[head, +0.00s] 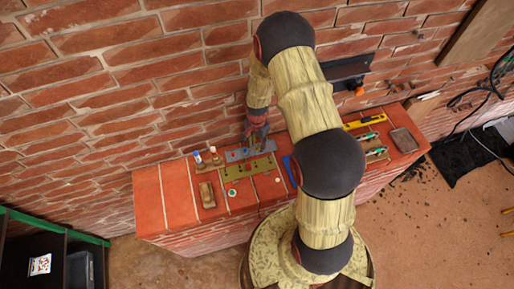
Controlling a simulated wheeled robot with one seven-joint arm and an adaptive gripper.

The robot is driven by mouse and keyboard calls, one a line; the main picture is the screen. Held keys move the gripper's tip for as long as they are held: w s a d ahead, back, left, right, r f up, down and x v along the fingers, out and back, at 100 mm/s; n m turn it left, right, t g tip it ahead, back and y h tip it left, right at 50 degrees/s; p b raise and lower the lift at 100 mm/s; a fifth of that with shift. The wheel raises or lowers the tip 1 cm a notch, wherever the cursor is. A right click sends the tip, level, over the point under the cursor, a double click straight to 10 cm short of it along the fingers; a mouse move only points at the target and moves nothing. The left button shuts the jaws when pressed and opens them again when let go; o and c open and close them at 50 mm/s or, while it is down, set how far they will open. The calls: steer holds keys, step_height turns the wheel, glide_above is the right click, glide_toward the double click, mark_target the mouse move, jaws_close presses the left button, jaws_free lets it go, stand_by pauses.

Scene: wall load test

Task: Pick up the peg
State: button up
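My gripper (256,141) is small and dark in the head view, pointing down just above the grey plate (236,154) on the brick ledge. I cannot tell whether its fingers are open or shut, or whether anything is between them. I cannot tell for sure which thing is the peg. Two small upright pieces, one blue-topped (198,157) and one white-topped (212,151), stand left of the grey plate. An olive-green plate (247,171) lies in front of the grey one. My arm hides part of the ledge.
The red brick ledge (153,200) is bare at its left end. A brown block (207,195) lies near there. A yellow level (366,121), green-handled tools (374,151) and a grey-brown block (403,140) lie on the right. The brick wall rises close behind.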

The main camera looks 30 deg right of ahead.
steer(key=shift+f, duration=0.5)
steer(key=shift+c, duration=0.6)
steer(key=c, duration=0.7)
jaws_close()
